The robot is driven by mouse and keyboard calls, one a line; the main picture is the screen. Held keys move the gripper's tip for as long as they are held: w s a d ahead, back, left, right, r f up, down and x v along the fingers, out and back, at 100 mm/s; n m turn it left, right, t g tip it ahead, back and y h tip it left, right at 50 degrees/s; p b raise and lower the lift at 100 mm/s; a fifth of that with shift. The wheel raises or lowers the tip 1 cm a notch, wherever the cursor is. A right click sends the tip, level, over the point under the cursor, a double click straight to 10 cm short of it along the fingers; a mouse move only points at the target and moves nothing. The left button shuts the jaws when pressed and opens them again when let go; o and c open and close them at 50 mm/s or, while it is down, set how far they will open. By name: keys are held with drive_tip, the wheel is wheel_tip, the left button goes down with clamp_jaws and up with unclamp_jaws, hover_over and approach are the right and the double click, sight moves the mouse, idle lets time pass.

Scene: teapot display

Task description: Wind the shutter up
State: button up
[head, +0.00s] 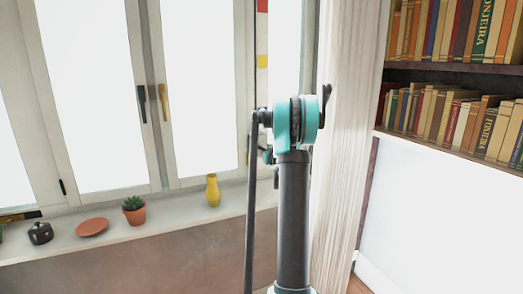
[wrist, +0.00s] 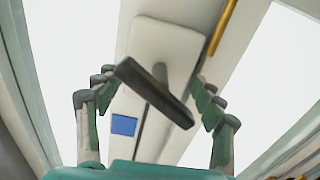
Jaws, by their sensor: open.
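No shutter can be made out; bright panes (head: 205,90) fill the window in the head view. A dark handle (head: 142,104) and a gold handle (head: 163,101) sit on its white middle frames. In the wrist view, my gripper (wrist: 155,99) is open, its green fingers with grey tips spread to either side. A dark bar (wrist: 135,76) on a stem shows between the fingers, tilted, in front of a white frame. I cannot tell whether it lies within their reach or beyond. A gold handle (wrist: 222,28) is above right. My gripper is not visible in the head view.
The sill (head: 165,222) holds a yellow vase (head: 212,190), a potted cactus (head: 134,211), an orange dish (head: 92,227) and a dark pot (head: 40,233). A pale curtain (head: 345,130) and bookshelves (head: 450,70) stand at right. A blue square (wrist: 123,125) shows near the left fingers.

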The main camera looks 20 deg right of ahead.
drive_tip(key=shift+c, duration=0.6)
clamp_jaws()
